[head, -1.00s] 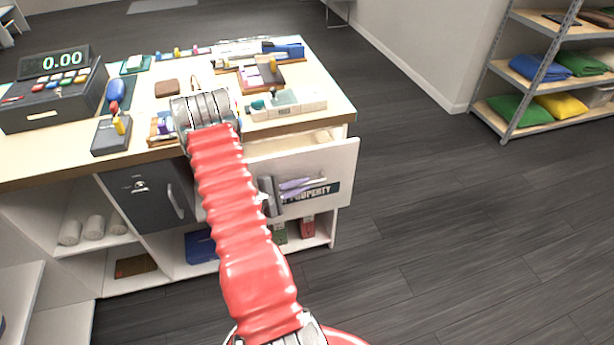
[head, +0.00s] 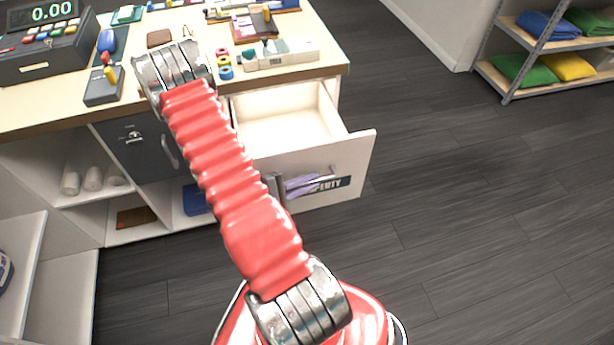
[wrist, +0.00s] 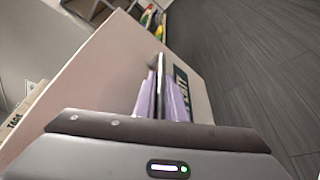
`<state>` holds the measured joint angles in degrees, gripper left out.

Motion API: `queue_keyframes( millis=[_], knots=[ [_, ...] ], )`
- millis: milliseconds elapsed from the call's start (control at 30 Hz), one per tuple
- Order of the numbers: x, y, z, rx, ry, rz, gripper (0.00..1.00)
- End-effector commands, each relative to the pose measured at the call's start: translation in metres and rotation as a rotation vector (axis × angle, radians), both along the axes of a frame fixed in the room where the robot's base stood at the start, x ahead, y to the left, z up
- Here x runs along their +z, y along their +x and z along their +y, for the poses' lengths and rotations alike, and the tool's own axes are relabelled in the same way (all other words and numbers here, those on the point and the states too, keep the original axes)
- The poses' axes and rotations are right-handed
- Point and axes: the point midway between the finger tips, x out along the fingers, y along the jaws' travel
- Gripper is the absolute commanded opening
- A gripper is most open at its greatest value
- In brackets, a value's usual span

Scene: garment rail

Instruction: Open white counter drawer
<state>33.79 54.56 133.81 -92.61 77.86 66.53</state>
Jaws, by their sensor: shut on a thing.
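The white counter drawer (head: 352,158) stands well out from the counter, and its pale, empty-looking inside (head: 285,122) shows in the head view. My gripper (head: 305,185), with lilac fingers, is at the drawer front and shut on the handle. In the wrist view the lilac fingers (wrist: 163,100) close around the thin handle bar, beside the dark label (wrist: 184,90). My red arm hides the left part of the drawer front.
A dark grey locked door (head: 140,150) is left of the drawer. Dark floor (head: 470,210) is clear to the right; a shelf rack (head: 530,60) stands beyond.

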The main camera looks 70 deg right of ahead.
Motion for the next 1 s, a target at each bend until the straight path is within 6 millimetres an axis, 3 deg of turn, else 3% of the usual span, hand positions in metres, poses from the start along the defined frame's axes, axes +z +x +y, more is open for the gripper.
queue_keyframes(
  millis=[333, 367, 467, 767, 1000],
  knots=[
    [-0.003, 0.001, 0.004, 0.006, 0.010, 0.003, 0.00],
    [-0.003, 0.001, 0.004, 0.006, 0.010, 0.004, 0.13],
    [-0.002, 0.003, 0.004, 0.012, 0.008, 0.003, 0.19],
    [-0.001, 0.007, 0.005, 0.019, 0.003, 0.002, 0.19],
    [0.002, 0.016, 0.017, 0.023, 0.003, 0.002, 0.19]
  ],
)
